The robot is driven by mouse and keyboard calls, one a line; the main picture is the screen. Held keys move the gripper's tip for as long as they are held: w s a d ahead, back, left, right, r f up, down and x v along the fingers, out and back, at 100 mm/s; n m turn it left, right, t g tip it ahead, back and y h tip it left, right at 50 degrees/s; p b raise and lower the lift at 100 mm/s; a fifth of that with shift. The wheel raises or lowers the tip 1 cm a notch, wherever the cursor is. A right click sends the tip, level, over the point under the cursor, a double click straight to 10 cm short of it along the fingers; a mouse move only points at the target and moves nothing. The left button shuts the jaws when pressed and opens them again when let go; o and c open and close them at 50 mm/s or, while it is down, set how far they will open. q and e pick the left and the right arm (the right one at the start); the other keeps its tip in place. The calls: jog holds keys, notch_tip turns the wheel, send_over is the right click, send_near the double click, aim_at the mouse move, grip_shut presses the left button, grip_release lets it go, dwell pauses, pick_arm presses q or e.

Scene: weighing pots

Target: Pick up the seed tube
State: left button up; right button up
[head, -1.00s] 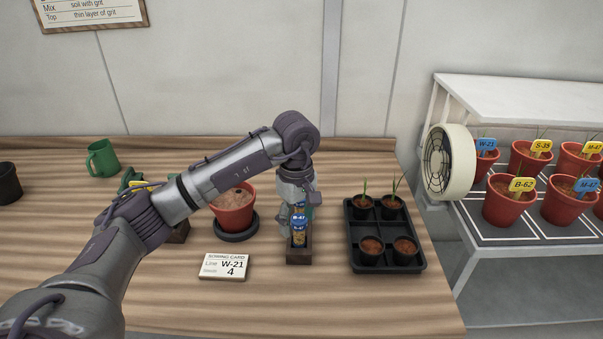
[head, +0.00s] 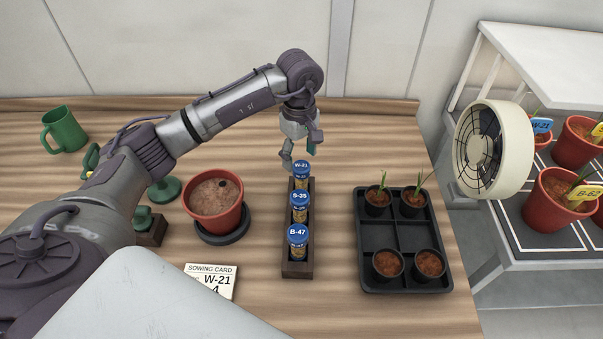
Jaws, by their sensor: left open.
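Three seed tubes with blue caps stand in a row in a dark wooden rack (head: 297,271). The far tube is labelled W-21 (head: 301,172), the middle one S-35 (head: 299,205), the near one B-47 (head: 297,240). My left gripper (head: 300,158) is open, pointing down at the far end of the rack, close to the W-21 tube's cap. Whether its fingers touch the tube I cannot tell. A sowing card (head: 211,281) on the table reads W-21 and 4. My right gripper is not in view.
A red pot of soil (head: 215,205) on a dark saucer stands left of the rack. A black tray (head: 403,240) with small pots is on the right. A green mug (head: 64,130) stands at the back left. A white fan (head: 495,150) stands beside a shelf.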

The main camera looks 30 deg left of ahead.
aim_at(300, 165)
pick_arm(q)
notch_tip(300, 165, down, 4)
jog(key=shift+f+p, duration=0.25)
jog(key=shift+p, duration=0.05)
jog(key=f, duration=0.1)
jog(key=f+p, duration=0.1)
jog(key=f, duration=0.2)
jog(key=shift+d+p, duration=0.25)
jog(key=shift+p, duration=0.05)
jog(key=shift+w+a+f, duration=0.1)
jog(key=shift+f, duration=0.5)
jog(key=c, duration=1.1)
